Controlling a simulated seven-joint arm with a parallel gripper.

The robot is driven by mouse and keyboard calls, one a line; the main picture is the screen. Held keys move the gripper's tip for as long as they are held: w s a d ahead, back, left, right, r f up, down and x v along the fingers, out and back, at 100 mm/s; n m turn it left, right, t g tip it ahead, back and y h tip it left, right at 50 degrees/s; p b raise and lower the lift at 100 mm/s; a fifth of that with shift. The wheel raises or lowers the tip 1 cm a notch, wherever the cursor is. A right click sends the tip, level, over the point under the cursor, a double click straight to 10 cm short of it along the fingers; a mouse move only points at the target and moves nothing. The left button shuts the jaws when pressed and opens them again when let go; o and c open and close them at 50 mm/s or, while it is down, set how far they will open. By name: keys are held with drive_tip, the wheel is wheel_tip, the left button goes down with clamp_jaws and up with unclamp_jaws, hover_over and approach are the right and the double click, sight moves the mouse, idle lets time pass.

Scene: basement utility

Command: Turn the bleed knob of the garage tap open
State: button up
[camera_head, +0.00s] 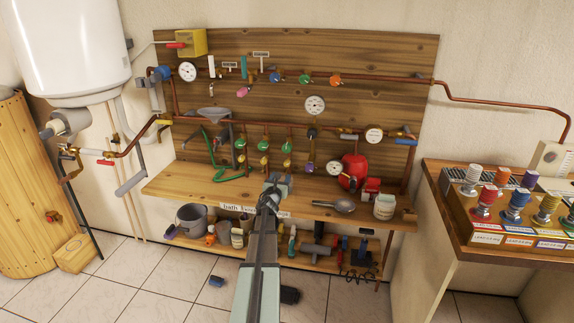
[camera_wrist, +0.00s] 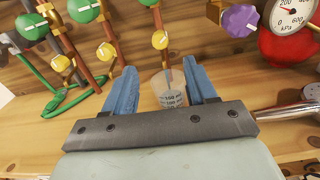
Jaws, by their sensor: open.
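A row of green round knobs sits on copper drop pipes on the wooden board, such as the right one (camera_head: 287,146). Below them are small yellow knobs: left (camera_wrist: 62,63), middle (camera_wrist: 106,52) and right (camera_wrist: 160,39). I cannot read which tap is the garage one. My gripper (camera_head: 275,182) is in front of the bench, below the right-hand drop pipe. In the wrist view its blue fingers (camera_wrist: 163,75) are spread and touch no knob. A clear measuring cup (camera_wrist: 170,92) shows between them, below the right yellow knob; whether the fingers touch it is unclear.
A purple knob (camera_wrist: 240,20) and a red vessel (camera_head: 353,171) with a gauge are to the right. A green hose (camera_wrist: 62,100) lies at the left. A metal spoon-like tool (camera_head: 335,205) and white jar (camera_head: 385,206) are on the bench (camera_head: 180,184).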

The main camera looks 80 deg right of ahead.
sight(286, 164)
drive_tip(key=d, duration=1.3)
drive_tip(key=shift+d, duration=0.25)
drive_tip(key=c, duration=1.1)
